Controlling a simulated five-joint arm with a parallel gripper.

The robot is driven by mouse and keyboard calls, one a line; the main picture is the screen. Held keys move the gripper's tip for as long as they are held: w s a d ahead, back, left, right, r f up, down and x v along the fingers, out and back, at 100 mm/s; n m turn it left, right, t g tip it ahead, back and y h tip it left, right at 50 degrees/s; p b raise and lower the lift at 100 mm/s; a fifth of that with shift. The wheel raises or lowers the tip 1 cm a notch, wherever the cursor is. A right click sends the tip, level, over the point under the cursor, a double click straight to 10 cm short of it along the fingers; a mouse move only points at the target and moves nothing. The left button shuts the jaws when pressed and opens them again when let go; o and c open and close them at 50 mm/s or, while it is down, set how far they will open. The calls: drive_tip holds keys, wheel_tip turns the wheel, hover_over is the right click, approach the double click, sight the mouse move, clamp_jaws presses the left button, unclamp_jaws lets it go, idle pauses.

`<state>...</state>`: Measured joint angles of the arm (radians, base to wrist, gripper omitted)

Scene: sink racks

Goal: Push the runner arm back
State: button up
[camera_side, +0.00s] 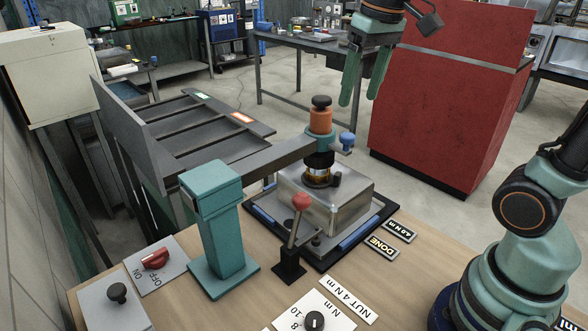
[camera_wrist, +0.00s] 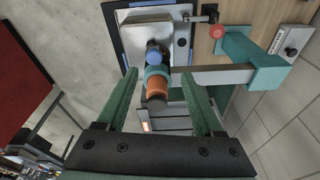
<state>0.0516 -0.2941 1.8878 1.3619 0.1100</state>
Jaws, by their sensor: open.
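The runner arm is a dark grey bar (camera_side: 265,160) reaching from a teal post (camera_side: 222,235) to an orange and black runner head (camera_side: 320,120) with a blue knob (camera_side: 347,138). The head sits over the steel block (camera_side: 325,200), above a brass-coloured part on its top. In the wrist view, the arm (camera_wrist: 225,74) runs right from the head (camera_wrist: 157,85) to the post.
A red-knobbed lever (camera_side: 301,203) stands in front of the block. Dials, an ON/OFF switch (camera_side: 155,259) and label plates (camera_side: 381,247) lie on the wooden bench. A slotted grey rack (camera_side: 200,130) is behind left; a red cabinet (camera_side: 445,90) stands behind right.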

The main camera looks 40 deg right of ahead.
sight(347, 135)
wheel_tip(347, 135, up, 3)
drive_tip(key=w+d+m+g, duration=0.1)
drive_tip(key=w+g, duration=0.1)
drive_tip(key=w, duration=0.1)
wheel_tip(347, 135, down, 12)
drive_tip(key=shift+d, duration=0.15)
idle(0.4)
clamp_jaws()
idle(1.3)
